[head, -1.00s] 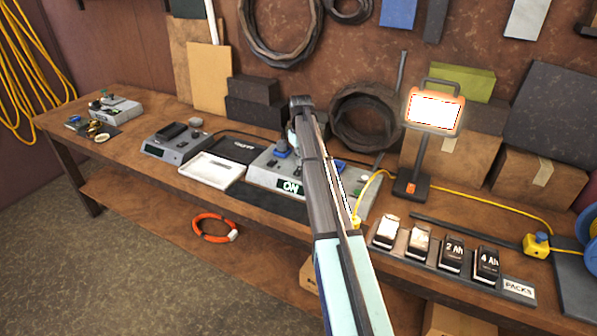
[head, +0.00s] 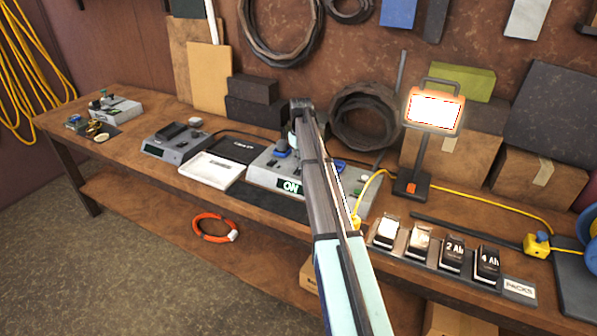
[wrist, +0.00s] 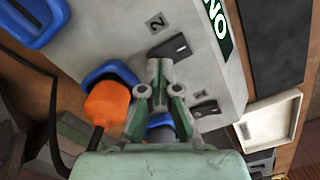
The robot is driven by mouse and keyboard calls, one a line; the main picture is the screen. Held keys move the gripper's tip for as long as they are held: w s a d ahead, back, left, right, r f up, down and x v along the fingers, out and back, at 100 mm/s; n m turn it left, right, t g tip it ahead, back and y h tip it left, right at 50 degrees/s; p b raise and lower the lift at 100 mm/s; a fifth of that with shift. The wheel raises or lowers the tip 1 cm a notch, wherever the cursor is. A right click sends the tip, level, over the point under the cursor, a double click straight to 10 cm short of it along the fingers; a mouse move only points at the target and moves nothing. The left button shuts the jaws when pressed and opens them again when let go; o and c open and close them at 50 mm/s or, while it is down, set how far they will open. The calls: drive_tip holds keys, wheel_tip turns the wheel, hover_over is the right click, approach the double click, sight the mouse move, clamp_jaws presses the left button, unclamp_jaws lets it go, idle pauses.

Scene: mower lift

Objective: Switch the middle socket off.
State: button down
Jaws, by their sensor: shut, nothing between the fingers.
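The grey socket unit (head: 262,178) with a lit green ON sign (head: 290,186) stands on the bench, partly hidden behind my arm. In the wrist view, the middle blue socket (wrist: 120,68) has an orange plug (wrist: 107,103) in it. A dark rocker switch (wrist: 168,48) beside the number 2 lies just beyond my fingertips. My gripper (wrist: 160,66) is shut and empty, its tips at or very near that switch; I cannot tell whether they touch, or which way the rocker is tipped. Another dark switch (wrist: 205,108) sits to the lower right.
Another blue socket (wrist: 35,18) is at the upper left of the wrist view. A third one (wrist: 160,121) is partly hidden behind my gripper. A white tray (head: 212,169) lies left of the unit. A lit work lamp (head: 434,110) and a row of battery packs stand to the right.

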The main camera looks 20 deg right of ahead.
drive_tip(key=shift+f, duration=0.7)
idle(0.3)
drive_tip(key=shift+r, duration=0.1)
drive_tip(key=shift+r+p, duration=1.65)
drive_tip(key=shift+r, duration=1.8)
drive_tip(key=shift+a, duration=0.1)
